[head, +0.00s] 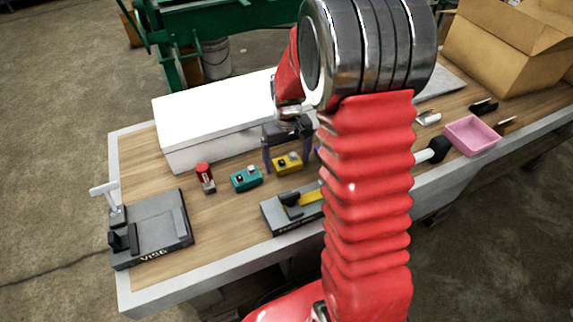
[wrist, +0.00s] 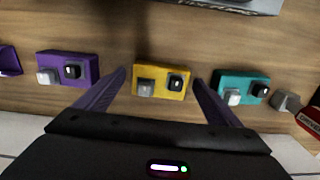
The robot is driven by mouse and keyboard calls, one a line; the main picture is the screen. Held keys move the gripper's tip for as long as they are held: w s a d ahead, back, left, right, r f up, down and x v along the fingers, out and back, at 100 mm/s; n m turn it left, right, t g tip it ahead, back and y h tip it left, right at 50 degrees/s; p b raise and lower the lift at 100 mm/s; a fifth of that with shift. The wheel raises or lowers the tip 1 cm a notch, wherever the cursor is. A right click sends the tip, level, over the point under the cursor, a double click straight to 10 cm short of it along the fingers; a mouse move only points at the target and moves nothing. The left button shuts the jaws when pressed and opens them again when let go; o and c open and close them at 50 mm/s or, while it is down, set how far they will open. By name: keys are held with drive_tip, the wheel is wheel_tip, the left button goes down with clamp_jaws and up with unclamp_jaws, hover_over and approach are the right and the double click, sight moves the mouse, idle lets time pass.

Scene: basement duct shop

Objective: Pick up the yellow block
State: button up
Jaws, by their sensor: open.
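The yellow block (head: 288,164) sits on the workbench, with small grey and black knobs on it. It also shows in the middle of the wrist view (wrist: 162,82). My gripper (head: 288,158) is open above it. In the wrist view, the two fingers (wrist: 160,84) show on either side of the block, with gaps between. I cannot tell how far the fingertips are above the bench. Nothing is between the fingers except the block in view.
A teal block (wrist: 242,88) lies to the right and a purple block (wrist: 68,68) to the left in the wrist view. A red-topped item (head: 204,177), a white box (head: 215,128), a black-and-grey device (head: 292,207), a vise base (head: 158,228) and a pink tray (head: 471,136) share the bench.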

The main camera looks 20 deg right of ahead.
sight(287, 161)
drive_tip(key=c, duration=1.5)
drive_tip(key=shift+o, duration=0.2)
drive_tip(key=shift+r, duration=0.15)
wheel_tip(287, 161, up, 10)
idle(0.4)
